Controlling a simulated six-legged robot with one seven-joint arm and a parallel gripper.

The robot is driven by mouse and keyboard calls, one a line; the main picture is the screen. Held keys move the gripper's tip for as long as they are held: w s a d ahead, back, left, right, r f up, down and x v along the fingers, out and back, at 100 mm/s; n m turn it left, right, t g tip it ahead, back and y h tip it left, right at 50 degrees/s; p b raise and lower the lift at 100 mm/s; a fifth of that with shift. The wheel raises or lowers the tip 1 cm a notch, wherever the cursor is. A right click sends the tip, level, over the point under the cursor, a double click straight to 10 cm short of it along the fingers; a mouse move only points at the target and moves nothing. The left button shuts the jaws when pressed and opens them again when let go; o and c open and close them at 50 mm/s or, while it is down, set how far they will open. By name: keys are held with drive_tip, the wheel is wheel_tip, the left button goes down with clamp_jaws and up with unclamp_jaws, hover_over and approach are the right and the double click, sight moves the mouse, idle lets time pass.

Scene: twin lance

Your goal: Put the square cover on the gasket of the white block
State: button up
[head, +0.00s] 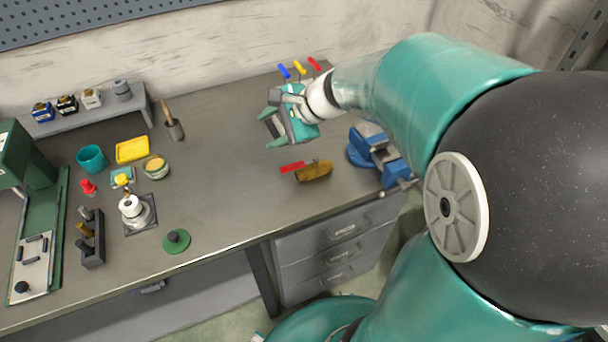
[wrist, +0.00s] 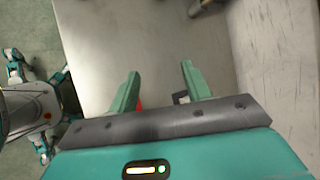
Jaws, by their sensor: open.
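A white block with a round white top (head: 132,208) stands on a dark square base (head: 151,222) at the left of the bench in the head view. I cannot make out a gasket on it clearly. A small teal square piece with a yellow knob (head: 122,179), which may be the square cover, lies just behind it. A round green disc with a black knob (head: 176,241) lies in front, to the right. My gripper (head: 271,127) is open and empty above the right back of the bench, well away from these. Its two green fingers show apart in the wrist view (wrist: 160,73).
A blue vise (head: 372,148) and a brown block with a red handle (head: 313,171) are near my gripper. A teal cup (head: 92,158), a yellow tray (head: 132,149) and a dark rack (head: 91,240) surround the white block. The bench middle (head: 225,165) is clear.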

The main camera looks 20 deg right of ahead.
drive_tip(key=s+r+n+h, duration=0.1)
drive_tip(key=s+n+h, duration=0.2)
drive_tip(key=s+n, duration=0.5)
drive_tip(key=s+a+r+n+g+h, duration=0.1)
drive_tip(key=s+r+n+h, duration=0.1)
drive_tip(key=s+n, duration=0.6)
drive_tip(key=shift+s+r+h, duration=0.25)
drive_tip(key=shift+s+h, duration=0.55)
drive_tip(key=shift+s, duration=0.45)
